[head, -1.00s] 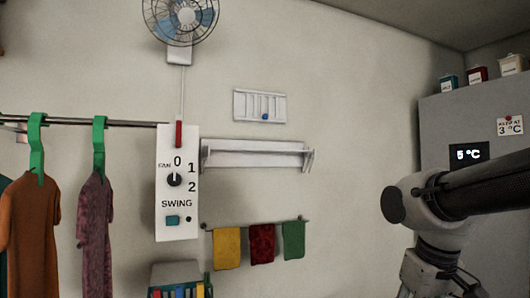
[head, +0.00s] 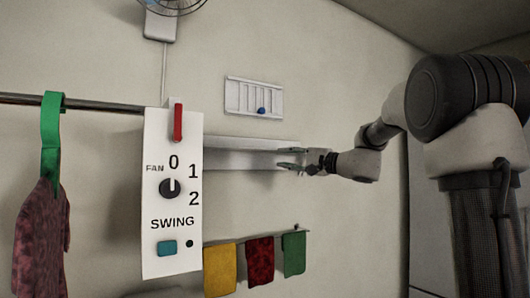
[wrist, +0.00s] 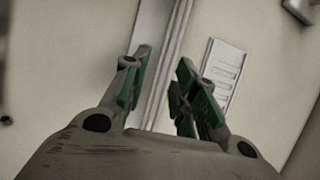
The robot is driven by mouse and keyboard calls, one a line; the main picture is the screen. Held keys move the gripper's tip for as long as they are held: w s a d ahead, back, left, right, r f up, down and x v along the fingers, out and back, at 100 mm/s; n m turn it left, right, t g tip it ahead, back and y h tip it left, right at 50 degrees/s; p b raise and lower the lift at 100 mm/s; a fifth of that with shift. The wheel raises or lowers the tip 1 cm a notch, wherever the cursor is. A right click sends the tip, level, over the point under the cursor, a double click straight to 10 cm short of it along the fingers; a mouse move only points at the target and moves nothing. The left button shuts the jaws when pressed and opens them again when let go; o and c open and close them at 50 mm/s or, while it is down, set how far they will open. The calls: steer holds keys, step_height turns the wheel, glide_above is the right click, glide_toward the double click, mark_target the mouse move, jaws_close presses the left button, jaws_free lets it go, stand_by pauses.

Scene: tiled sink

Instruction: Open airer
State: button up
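The airer looks like a long white wall unit (head: 235,153), mounted level behind the control panel. It is folded close to the wall, with its left end hidden by the panel. My gripper (head: 283,159) is at its right end, with the fingers apart and pointing left. In the wrist view, a pale ridged strip that looks like the airer (wrist: 163,45) runs between the open fingers (wrist: 162,62) of my gripper. I cannot tell whether they touch it.
A white control panel (head: 172,220) with a red handle (head: 178,122) stands in front at left. A white slatted wall frame with a blue knob (head: 261,111) is above the airer. Coloured cloths (head: 260,262) hang below. A garment (head: 42,240) hangs from a rail (head: 90,103).

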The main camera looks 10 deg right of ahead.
steer(key=x, duration=0.2)
steer(key=r+x, duration=0.1)
steer(key=x, duration=0.2)
steer(key=r+x, duration=0.1)
steer(key=x, duration=0.2)
jaws_close()
